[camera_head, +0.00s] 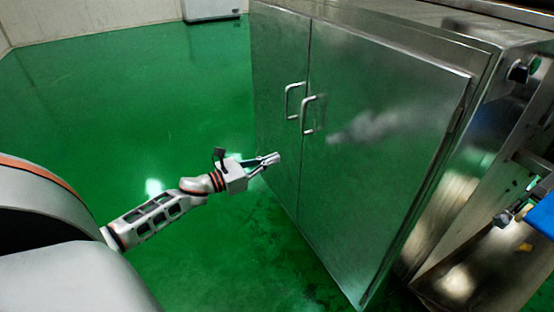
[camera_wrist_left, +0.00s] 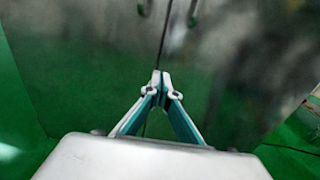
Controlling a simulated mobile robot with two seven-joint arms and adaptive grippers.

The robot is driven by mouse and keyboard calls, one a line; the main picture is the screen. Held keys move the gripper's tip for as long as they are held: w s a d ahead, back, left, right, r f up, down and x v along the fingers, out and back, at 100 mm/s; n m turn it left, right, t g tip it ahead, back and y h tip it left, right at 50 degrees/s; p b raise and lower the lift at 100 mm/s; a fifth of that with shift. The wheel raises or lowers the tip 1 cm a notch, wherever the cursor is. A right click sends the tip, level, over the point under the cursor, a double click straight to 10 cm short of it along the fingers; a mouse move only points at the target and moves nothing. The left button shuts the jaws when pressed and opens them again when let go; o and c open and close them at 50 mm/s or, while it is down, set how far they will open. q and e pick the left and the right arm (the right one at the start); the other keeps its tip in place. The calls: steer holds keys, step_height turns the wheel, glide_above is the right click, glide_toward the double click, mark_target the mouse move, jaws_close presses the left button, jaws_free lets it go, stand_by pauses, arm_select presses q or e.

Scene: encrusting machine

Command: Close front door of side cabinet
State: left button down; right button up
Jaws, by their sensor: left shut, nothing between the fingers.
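The side cabinet is brushed steel with two front doors, a left door (camera_head: 276,70) and a wider-looking right door (camera_head: 385,130). Each has a bar handle near the middle seam: the left handle (camera_head: 289,100) and the right handle (camera_head: 308,115). Both doors look shut or nearly so; I cannot tell whether a small gap remains. My left gripper (camera_head: 274,159) is shut and empty, in front of the doors, below the handles. In the left wrist view its fingertips (camera_wrist_left: 161,82) point at the seam; contact is unclear. My right gripper is not in view.
Open green floor (camera_head: 150,90) lies left of the cabinet. Metal machine parts with a dark knob (camera_head: 520,70) and a blue piece (camera_head: 541,216) stand at the right. A white box-like unit (camera_head: 211,9) is by the far wall.

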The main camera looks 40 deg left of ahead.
arm_select(q)
steer(key=a+v, duration=0.1)
steer(key=v, duration=0.7)
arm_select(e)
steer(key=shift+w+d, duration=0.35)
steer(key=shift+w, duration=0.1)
